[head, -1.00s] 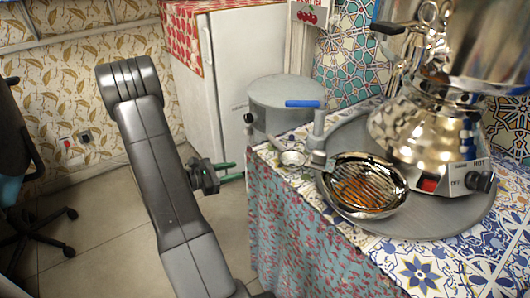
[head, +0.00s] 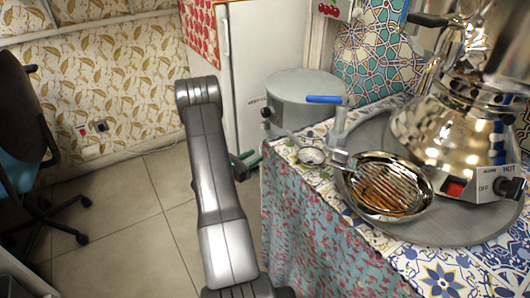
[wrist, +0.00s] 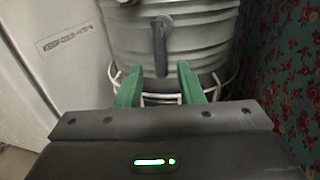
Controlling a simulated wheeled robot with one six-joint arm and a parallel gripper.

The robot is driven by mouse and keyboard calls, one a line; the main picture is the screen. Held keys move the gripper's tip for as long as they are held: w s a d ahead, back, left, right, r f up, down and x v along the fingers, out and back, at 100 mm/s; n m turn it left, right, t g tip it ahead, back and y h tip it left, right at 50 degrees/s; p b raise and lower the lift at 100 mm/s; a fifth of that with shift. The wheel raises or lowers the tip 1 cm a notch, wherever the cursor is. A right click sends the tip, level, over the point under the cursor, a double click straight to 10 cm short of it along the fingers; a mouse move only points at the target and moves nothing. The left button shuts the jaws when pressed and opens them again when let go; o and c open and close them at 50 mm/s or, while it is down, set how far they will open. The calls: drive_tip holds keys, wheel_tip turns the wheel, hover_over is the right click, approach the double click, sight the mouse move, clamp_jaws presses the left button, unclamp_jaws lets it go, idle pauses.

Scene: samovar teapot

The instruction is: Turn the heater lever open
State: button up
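A grey ribbed cylinder (wrist: 190,30), which looks like the heater, fills the upper middle of the wrist view. A dark grey lever (wrist: 160,50) hangs upright on its front. The cylinder also shows in the head view, a grey round-topped drum (head: 303,95) between the white cabinet and the table. My gripper (wrist: 160,86) is open and empty. Its two green fingers stand apart below the lever, one to each side of its line; I cannot tell the depth gap. In the head view my arm hides most of the gripper; green finger parts (head: 247,160) show beside it.
The white cabinet (head: 262,65) stands close on the left of the cylinder. Floor at left is clear up to an office chair (head: 25,150).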

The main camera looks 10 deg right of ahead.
sight(265, 150)
drive_tip(key=x, duration=0.6)
drive_tip(key=shift+w+d+b, duration=0.1)
drive_tip(key=shift+d+b, duration=0.05)
drive_tip(key=shift+b, duration=0.25)
drive_tip(key=shift+c, duration=0.2)
clamp_jaws()
